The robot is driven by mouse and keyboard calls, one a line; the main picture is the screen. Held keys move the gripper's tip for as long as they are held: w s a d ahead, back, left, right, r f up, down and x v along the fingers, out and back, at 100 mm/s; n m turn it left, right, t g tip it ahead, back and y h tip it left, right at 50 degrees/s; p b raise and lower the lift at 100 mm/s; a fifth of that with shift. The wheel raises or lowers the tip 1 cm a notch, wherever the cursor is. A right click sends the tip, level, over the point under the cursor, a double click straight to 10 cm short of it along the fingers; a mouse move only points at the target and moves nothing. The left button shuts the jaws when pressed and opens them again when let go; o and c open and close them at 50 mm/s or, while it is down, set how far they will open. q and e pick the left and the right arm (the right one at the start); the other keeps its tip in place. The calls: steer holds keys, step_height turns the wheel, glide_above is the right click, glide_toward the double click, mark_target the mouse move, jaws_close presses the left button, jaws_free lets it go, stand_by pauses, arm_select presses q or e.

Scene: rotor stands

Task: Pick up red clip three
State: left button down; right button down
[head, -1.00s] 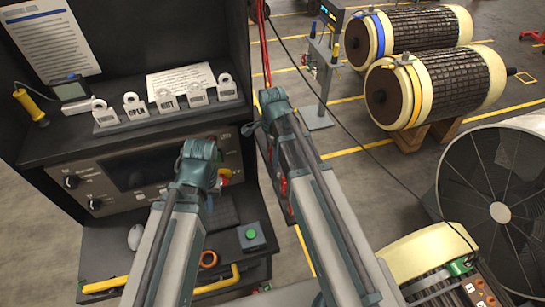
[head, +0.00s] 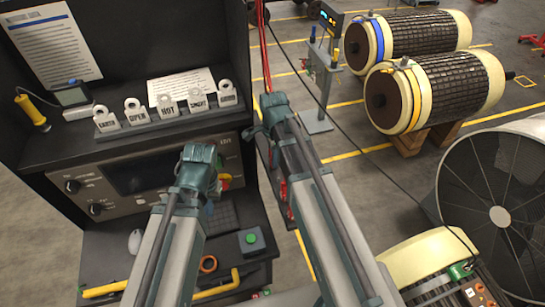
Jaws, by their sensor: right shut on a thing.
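My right gripper (head: 272,104) is at the right side of the black cabinet, where the red cables hang down. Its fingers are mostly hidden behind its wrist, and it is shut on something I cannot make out. Red parts (head: 284,190) show low beside the cabinet, between my arms; I cannot tell which is red clip three. My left gripper (head: 203,158) is in front of the cabinet's control panel. Its fingers are hidden by its own wrist, so its opening does not show.
White tags (head: 168,104) stand in a row on the cabinet's shelf (head: 60,145). Below are a panel with knobs and a lower shelf with a green button box (head: 251,240). Two rotors (head: 450,85) lie at the back right. A large fan (head: 497,215) stands at right.

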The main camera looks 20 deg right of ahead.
step_height(320, 180, up, 7)
steer(key=p, duration=0.7)
steer(key=shift+r, duration=0.2)
steer(key=s+d+f+b, duration=0.1)
steer(key=s+d, duration=1.2)
steer(key=d, duration=0.1)
steer(key=shift+s+d, duration=0.2)
steer(key=shift+s, duration=0.05)
